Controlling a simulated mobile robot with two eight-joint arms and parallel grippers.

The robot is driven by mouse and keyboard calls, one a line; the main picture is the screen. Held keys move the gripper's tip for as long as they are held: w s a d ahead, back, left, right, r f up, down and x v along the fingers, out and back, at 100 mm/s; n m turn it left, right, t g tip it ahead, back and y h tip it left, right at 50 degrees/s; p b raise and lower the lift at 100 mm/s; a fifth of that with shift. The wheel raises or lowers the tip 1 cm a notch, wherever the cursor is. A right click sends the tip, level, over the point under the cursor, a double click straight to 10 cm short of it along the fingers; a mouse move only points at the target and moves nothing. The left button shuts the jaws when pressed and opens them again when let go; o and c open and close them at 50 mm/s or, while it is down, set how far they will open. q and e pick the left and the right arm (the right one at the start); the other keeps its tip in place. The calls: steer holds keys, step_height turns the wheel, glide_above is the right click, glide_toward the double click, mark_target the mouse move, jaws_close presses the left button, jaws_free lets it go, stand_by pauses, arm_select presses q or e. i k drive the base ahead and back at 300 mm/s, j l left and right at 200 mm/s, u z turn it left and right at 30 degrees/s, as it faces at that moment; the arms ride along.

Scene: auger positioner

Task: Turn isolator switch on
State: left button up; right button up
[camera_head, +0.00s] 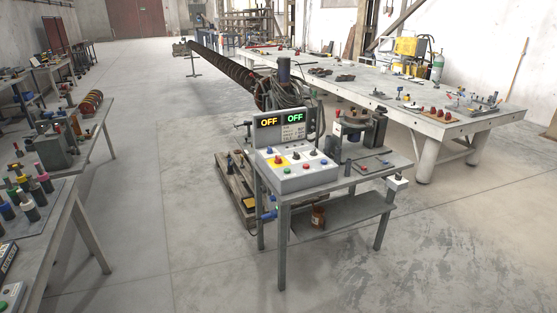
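A grey control box (310,180) stands on a small metal table in the middle of the head view. Its upright display panel (283,133) shows "OFF" in yellow on the left and "OFF" in green on the right. The sloping face carries a red knob (278,159) on a yellow patch, a few dark knobs and several coloured buttons. A small white box (397,182) is fixed at the table's right corner. No label is readable at this size, so I cannot tell which control is the isolator switch. Neither of my grippers is in view.
The small metal table (350,181) has a lower shelf with a brown jar (318,217). A long auger (228,68) stretches away behind it. A large workbench (440,122) stands at right, cluttered benches at left. The concrete floor (430,255) in front is clear.

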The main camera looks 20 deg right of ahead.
mark_target(277, 161)
steer(key=i+l+u, duration=0.1)
steer(key=l, duration=0.25)
steer(key=i+l+u, duration=0.25)
steer(key=i+l, duration=0.15)
steer(key=l, duration=0.35)
steer(key=i+l+u, duration=0.1)
steer(key=l, duration=0.25)
steer(key=i+l+u, duration=0.15)
steer(key=l, duration=0.25)
steer(key=i+l+u, duration=0.1)
steer(key=l, duration=0.35)
steer(key=i+l+u, duration=0.1)
steer(key=l, duration=0.3)
